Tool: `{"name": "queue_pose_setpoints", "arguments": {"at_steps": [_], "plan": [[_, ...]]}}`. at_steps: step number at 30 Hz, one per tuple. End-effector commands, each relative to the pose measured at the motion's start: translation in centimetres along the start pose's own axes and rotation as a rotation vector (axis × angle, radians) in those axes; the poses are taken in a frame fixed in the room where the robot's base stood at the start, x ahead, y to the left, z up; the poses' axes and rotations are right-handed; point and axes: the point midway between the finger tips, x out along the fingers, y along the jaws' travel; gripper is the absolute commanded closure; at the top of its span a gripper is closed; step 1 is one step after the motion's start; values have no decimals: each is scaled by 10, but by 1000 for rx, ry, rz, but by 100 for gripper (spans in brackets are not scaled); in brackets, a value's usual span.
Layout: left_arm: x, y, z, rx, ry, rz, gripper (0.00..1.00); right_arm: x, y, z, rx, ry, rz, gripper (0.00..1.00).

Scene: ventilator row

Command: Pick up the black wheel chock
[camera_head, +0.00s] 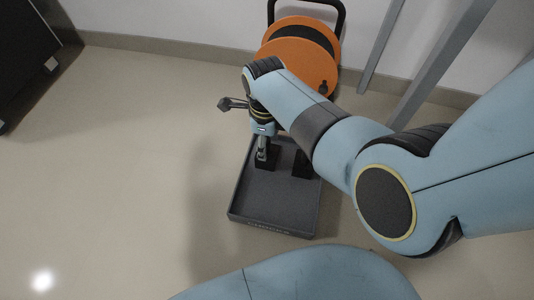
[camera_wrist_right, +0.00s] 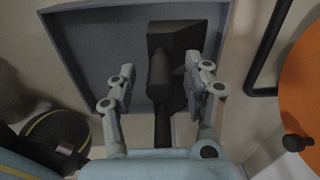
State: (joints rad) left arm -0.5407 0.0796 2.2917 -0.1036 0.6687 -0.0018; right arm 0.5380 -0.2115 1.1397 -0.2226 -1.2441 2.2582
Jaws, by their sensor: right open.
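The black wheel chock (camera_head: 268,163) sits in a grey tray on the floor in the head view. My right gripper (camera_head: 263,147) is above it, pointing down. In the right wrist view the dark chock (camera_wrist_right: 182,38) lies in the tray, with a narrower dark part (camera_wrist_right: 160,80) between the open fingers of my right gripper (camera_wrist_right: 161,82). There is visible room on its left side; contact on the right cannot be told. My left gripper is not in view.
The grey tray (camera_head: 245,217) has low walls. Another black piece (camera_head: 302,166) stands in it, partly behind my right arm. An orange reel (camera_head: 312,62) stands behind the tray by the wall. Grey metal legs (camera_head: 380,48) rise at the right.

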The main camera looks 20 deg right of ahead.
Motion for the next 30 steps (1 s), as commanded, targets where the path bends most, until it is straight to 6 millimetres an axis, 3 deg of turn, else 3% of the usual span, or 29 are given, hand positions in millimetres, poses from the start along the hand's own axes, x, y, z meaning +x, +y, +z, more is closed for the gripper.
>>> {"name": "queue_pose_setpoints", "arguments": {"at_steps": [4,15,30], "plan": [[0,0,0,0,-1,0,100,0,0,0,0,0,0,52],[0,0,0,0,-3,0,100,0,0,0,0,0,0,100],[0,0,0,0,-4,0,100,-1,0,0,0,0,-1,100]]}}
